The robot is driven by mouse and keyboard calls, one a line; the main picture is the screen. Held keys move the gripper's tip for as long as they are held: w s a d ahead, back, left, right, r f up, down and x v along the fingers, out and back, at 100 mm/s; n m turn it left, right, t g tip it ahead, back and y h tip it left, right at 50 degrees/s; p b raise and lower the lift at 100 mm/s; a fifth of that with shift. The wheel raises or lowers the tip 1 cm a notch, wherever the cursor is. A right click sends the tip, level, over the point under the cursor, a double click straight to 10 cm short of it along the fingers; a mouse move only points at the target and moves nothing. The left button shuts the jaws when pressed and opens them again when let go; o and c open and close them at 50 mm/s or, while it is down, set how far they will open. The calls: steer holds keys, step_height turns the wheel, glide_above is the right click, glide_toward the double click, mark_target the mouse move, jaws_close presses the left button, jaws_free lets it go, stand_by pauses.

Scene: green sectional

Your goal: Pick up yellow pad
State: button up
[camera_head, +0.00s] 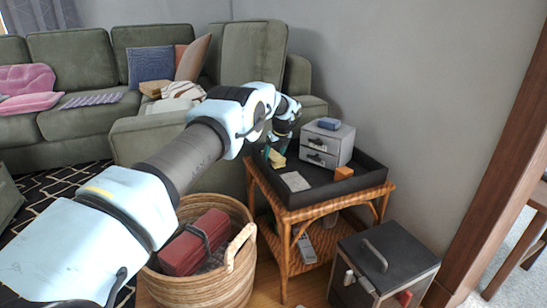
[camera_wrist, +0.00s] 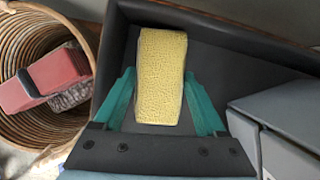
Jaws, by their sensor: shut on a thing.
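The yellow pad (camera_wrist: 161,60) is an upright-looking, rough-textured block in the wrist view, above the dark tray (camera_wrist: 225,50). My gripper (camera_wrist: 160,98) is shut on it, with a teal finger on each side of its near part. In the head view, the pad (camera_head: 277,158) shows as a small yellow patch at the left side of the tray (camera_head: 335,187), beside my gripper (camera_head: 268,155). I cannot tell whether the pad touches the tray floor.
A grey drawer box (camera_head: 326,146) with a blue item (camera_head: 329,124) on top stands in the tray on a wicker table (camera_head: 287,222). An orange block (camera_head: 343,173) and a light grey square (camera_head: 295,181) lie nearby. A wicker basket (camera_head: 207,285) and dark box (camera_head: 392,260) stand below.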

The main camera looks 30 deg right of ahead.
mark_target(274, 155)
steer(key=shift+s+r, duration=0.15)
steer(key=shift+r, duration=0.5)
step_height(274, 155, up, 6)
steer(key=shift+f+p, duration=0.15)
steer(key=shift+p, duration=0.75)
steer(key=s+a+p, duration=0.1)
steer(key=s+a, duration=0.1)
steer(key=s, duration=1.7)
steer(key=shift+s+a, duration=0.25)
